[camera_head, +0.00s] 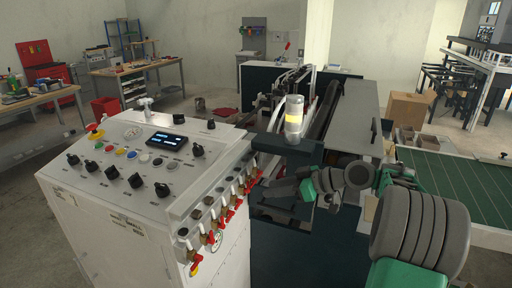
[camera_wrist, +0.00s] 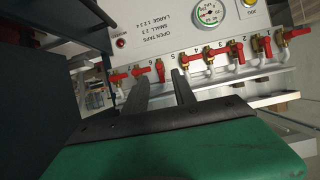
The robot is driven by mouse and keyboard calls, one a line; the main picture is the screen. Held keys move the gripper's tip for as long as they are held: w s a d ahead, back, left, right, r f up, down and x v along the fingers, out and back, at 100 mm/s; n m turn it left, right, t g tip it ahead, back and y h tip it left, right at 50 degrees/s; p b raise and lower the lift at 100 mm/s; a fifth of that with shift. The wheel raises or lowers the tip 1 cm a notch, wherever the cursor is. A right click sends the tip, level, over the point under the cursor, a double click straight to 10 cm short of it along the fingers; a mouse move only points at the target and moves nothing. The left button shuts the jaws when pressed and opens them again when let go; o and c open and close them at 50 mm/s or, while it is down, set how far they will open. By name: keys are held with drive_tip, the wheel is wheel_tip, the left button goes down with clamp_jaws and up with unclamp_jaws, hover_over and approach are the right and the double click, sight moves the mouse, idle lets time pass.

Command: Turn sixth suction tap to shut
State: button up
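A row of brass taps with red handles runs along the white cabinet's side in the head view, with the tap row (camera_head: 222,203) seen from above. The wrist view, apparently upside down, shows numbers beside them. The sixth suction tap (camera_wrist: 160,70), beside the number 6, has its red handle pointing up and down the picture. My gripper (camera_wrist: 159,83) is open, its two dark fingers apart on either side of this tap in the picture. Contact with the handle cannot be told. In the head view my gripper (camera_head: 272,190) is close beside the far end of the row.
Neighbouring taps (camera_wrist: 185,60) and (camera_wrist: 138,71) are close on both sides. A pressure gauge (camera_wrist: 208,13) sits on the panel. A beacon (camera_head: 293,120) stands above the gripper.

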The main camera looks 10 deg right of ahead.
sight(249, 186)
drive_tip(key=shift+n, duration=0.3)
drive_tip(key=b+x, duration=0.2)
drive_tip(key=b, duration=0.4)
drive_tip(key=r+b+x, duration=0.1)
drive_tip(key=b+x, duration=0.2)
drive_tip(key=b, duration=0.3)
drive_tip(key=shift+w+a+f, duration=0.1)
drive_tip(key=shift+w+a, duration=0.05)
drive_tip(key=shift+w, duration=0.15)
drive_tip(key=shift+w+a+b, duration=0.35)
drive_tip(key=shift+a+b, duration=0.15)
drive_tip(key=shift+b, duration=0.05)
drive_tip(key=shift+a+r, duration=0.1)
drive_tip(key=shift+r, duration=0.1)
drive_tip(key=shift+c, duration=0.3)
clamp_jaws()
